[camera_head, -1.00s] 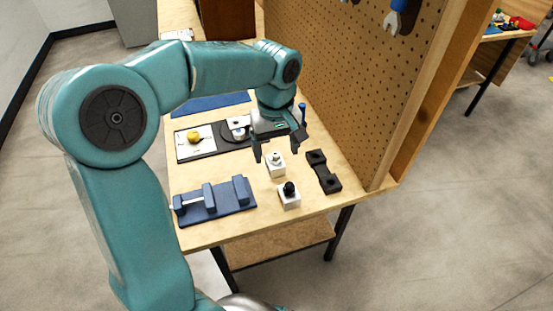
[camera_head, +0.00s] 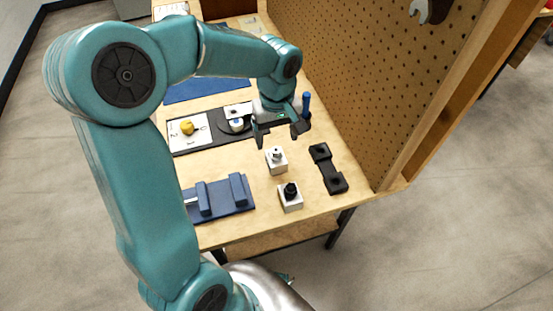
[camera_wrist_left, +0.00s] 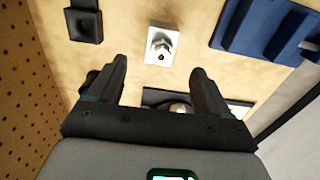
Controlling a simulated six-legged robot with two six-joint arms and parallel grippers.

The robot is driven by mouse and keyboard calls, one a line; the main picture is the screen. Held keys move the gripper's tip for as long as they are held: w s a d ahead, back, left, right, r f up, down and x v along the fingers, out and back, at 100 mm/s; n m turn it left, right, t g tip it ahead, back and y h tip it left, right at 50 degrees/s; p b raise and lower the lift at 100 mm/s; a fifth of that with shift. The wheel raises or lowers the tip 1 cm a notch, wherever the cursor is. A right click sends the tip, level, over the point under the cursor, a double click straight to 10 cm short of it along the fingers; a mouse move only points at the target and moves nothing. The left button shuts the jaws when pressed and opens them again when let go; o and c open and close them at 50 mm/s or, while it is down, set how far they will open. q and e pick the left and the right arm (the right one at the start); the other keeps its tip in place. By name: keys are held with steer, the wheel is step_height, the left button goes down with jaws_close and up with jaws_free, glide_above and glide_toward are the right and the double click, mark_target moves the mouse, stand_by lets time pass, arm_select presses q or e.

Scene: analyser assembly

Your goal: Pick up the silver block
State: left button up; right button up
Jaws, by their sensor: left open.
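A small silver-white block with a silver knob on top (camera_head: 276,162) stands upright on the wooden workbench (camera_head: 235,230). It also shows in the left wrist view (camera_wrist_left: 160,46), beyond the fingertips and between their lines. My left gripper (camera_head: 279,138) is open and empty, just behind and above this block in the head view, apart from it. Its two dark fingers also show in the left wrist view (camera_wrist_left: 158,68). A second, similar block with a black knob (camera_head: 291,197) stands nearer the front edge. My right gripper is not in view.
A black bracket (camera_head: 328,168) lies right of the blocks, near the pegboard wall (camera_head: 350,90). A blue fixture (camera_head: 220,198) lies left.

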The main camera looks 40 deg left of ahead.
mark_target(276, 159)
arm_select(q)
step_height(276, 159, down, 10)
steer(key=shift+s+r+b, duration=0.1)
steer(key=shift+r+b, duration=0.15)
steer(key=shift+b, duration=0.1)
steer(key=c, duration=1.2)
